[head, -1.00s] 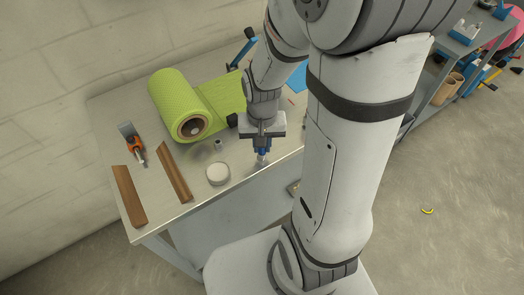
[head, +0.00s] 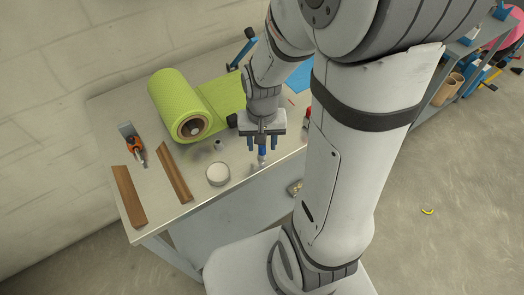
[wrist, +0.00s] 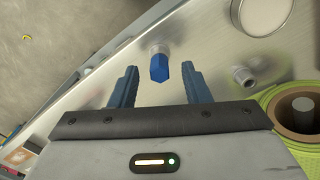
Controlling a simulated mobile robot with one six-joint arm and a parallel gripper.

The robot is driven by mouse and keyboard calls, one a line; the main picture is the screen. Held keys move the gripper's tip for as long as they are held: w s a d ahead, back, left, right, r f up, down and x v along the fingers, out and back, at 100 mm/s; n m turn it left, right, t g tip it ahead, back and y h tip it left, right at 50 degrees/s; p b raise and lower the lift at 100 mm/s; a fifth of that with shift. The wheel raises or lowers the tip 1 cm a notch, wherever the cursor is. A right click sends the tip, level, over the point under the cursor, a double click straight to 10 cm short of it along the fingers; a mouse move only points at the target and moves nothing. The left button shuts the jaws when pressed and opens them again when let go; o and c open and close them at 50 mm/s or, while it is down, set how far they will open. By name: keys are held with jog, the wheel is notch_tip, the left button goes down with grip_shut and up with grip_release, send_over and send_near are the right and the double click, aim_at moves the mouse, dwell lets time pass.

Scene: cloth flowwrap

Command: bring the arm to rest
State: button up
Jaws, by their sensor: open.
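My gripper (head: 262,146) is above the front part of the workbench in the head view. Its two blue fingers are apart, and they also show spread in the wrist view (wrist: 157,86). A small blue-topped piece (wrist: 159,68) with a pale base stands on the metal top between and beyond the fingertips, with clear gaps on both sides. In the head view the blue piece (head: 262,155) shows just below the gripper. Nothing is held. My arm covers the right part of the bench.
A green cloth roll (head: 180,105), a round pale disc (head: 218,174), a small metal cylinder (head: 218,145), two brown strips (head: 128,196) and an orange-handled tool (head: 136,152) lie left of my gripper. The workbench (head: 205,192) has bare top near its front edge. A wall stands behind.

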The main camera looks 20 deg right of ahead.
notch_tip(320, 180, up, 6)
jog(key=shift+r, duration=0.15)
jog(key=shift+s+r, duration=0.1)
jog(key=shift+r, duration=0.4)
jog(key=s+a+r+n+t, duration=0.1)
jog(key=s+r+n+t, duration=0.1)
jog(key=s+r, duration=0.4)
jog(key=shift+s+a+r+n+t, duration=0.15)
jog(key=shift+r+n+t, duration=0.25)
jog(key=shift+r+n, duration=0.25)
